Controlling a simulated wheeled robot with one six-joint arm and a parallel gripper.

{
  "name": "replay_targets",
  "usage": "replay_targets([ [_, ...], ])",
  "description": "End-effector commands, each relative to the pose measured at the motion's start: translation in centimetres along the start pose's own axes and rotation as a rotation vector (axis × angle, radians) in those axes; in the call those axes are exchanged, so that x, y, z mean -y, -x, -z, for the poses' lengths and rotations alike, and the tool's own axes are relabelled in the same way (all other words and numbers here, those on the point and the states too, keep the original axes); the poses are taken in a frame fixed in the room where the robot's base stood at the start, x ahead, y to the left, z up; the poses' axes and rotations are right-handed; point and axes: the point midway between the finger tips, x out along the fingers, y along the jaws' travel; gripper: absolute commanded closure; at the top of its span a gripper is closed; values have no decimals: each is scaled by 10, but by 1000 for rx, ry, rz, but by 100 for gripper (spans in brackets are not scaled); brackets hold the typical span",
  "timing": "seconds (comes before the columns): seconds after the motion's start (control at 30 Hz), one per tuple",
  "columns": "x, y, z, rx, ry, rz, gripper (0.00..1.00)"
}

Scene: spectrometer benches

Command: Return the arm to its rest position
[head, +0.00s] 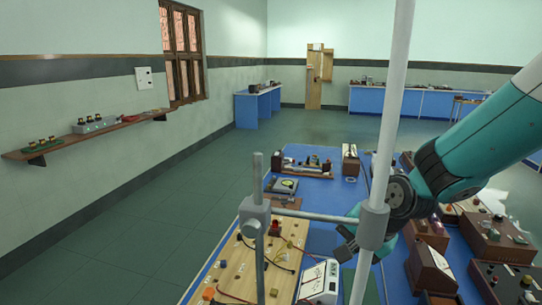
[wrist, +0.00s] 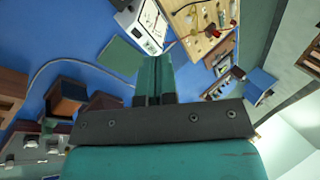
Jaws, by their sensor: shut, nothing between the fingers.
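My arm comes in from the right of the head view, teal with a dark joint, and reaches over the blue bench (head: 340,196). My gripper (head: 346,240) is partly hidden behind the grey stand's rod and clamp. In the wrist view my gripper (wrist: 152,68) shows its teal fingers together, with nothing between them. Beyond the fingertips lie a white meter (wrist: 140,20) and a wooden board with terminals (wrist: 205,30). The fingers appear apart from both.
A grey upright rod (head: 392,110) with a crossbar (head: 318,216) stands close in front of my arm. Wooden instrument boxes (head: 432,268) crowd the bench at right. A wall shelf (head: 90,135) is at left. The floor (head: 130,235) at left is clear.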

Motion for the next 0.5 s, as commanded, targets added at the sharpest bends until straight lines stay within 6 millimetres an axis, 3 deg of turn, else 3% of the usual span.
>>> replay_targets([
  [0.03, -22, 21, 3, -29, 96, -51, 100],
  [0.1, -51, 45, 5, -49, 238, -130, 100],
  [0.4, -158, 123, -14, 6, 678, -412, 100],
  [0.5, -119, 125, -53, 87, 792, -292, 100],
])
